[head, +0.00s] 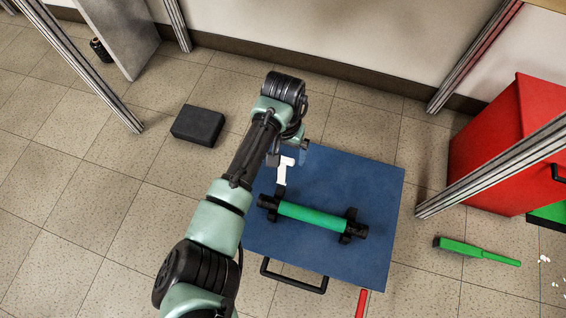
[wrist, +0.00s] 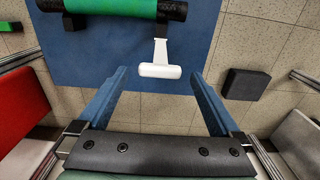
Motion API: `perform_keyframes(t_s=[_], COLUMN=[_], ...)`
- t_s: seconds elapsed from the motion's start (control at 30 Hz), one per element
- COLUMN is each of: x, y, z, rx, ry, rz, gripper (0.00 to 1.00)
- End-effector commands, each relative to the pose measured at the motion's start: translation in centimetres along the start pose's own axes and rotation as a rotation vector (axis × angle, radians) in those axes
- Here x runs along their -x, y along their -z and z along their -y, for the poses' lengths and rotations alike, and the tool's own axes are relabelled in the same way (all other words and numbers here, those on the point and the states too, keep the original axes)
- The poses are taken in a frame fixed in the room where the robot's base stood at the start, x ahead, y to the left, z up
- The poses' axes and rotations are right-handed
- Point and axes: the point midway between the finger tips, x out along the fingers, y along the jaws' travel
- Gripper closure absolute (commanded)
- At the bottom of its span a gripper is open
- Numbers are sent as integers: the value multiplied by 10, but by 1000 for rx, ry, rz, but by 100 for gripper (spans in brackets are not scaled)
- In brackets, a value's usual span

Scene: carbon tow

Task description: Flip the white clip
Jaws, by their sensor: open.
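The white clip (head: 283,174) is a T shape with a narrow stem and a wide end bar. It sits beside the left end of a green roller (head: 311,217) with black ends, over a blue tabletop (head: 370,185). In the wrist view the clip's bar (wrist: 160,71) lies between my gripper's two blue fingertips (wrist: 160,74), with a gap on each side. My gripper is open and empty. I cannot tell how far the fingertips are above the bar. In the head view my arm hides most of the gripper.
A black handle (head: 294,280) is at the table's front edge. A black block (head: 198,124) lies on the floor to the left. A red cabinet (head: 500,150) and a green brush-like tool (head: 477,251) are at the right. Metal posts stand around.

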Motion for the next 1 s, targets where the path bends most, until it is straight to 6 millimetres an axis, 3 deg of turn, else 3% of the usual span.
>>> perform_keyframes(t_s=[0.03,0.2,0.67,1.0], x=[-16,-39,-48,-48], y=[0,0,1,1], z=[1,0,0,0], rx=[1,2,1,1], ry=[1,0,0,0], rz=[0,-1,-2,-2], gripper=[0,0,0,58])
